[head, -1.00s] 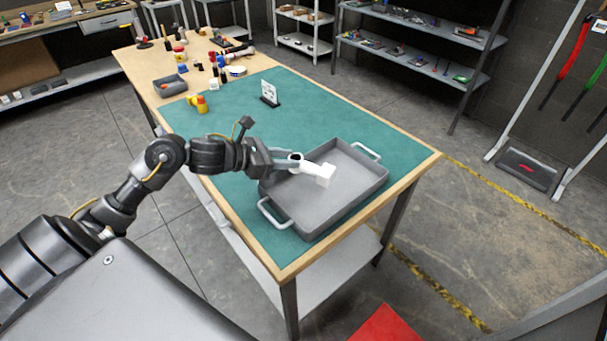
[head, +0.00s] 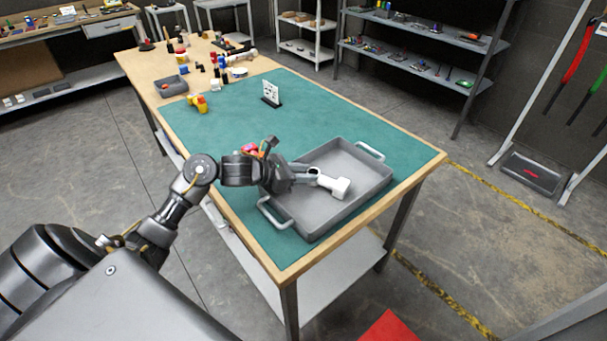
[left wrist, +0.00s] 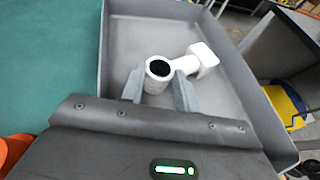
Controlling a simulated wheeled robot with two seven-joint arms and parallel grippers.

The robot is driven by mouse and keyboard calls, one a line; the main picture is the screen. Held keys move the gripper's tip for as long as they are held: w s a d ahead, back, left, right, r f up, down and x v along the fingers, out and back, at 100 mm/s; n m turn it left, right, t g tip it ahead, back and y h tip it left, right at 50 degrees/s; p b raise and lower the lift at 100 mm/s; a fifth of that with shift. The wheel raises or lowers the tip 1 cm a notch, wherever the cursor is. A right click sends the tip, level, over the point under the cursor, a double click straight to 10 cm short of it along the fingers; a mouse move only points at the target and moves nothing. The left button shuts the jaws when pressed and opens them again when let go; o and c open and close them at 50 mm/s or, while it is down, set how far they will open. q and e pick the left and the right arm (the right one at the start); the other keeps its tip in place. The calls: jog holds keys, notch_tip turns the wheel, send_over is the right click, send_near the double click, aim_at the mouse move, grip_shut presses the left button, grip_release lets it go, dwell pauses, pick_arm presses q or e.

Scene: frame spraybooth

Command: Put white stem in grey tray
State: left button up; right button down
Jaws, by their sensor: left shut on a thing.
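The white stem (head: 333,185) is a short white tube with a ring at one end and a blocky clamp at the other. My left gripper (head: 306,176) is shut on it near the ring end. The stem is over the inside of the grey tray (head: 352,165), which has a handle at each end and lies on the green mat. In the left wrist view the stem (left wrist: 180,66) sits between the two fingers (left wrist: 158,90), with the tray floor (left wrist: 125,45) behind it. I cannot tell whether the stem touches the floor. My right gripper is not in view.
A yellow object (head: 198,103), a small sign on a stand (head: 271,94) and a small grey bin (head: 172,86) stand farther back. Several bottles and tools crowd the far table end.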

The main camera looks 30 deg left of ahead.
pick_arm(q)
jog(key=o, duration=1.1)
jog(key=shift+s, duration=0.1)
jog(key=b+v, duration=0.2)
jog(key=v, duration=0.9)
jog(key=shift+s+a+r+b, duration=0.25)
jog(key=shift+s+a+b, duration=0.05)
jog(key=shift+s, duration=0.05)
jog(key=shift+r, duration=0.1)
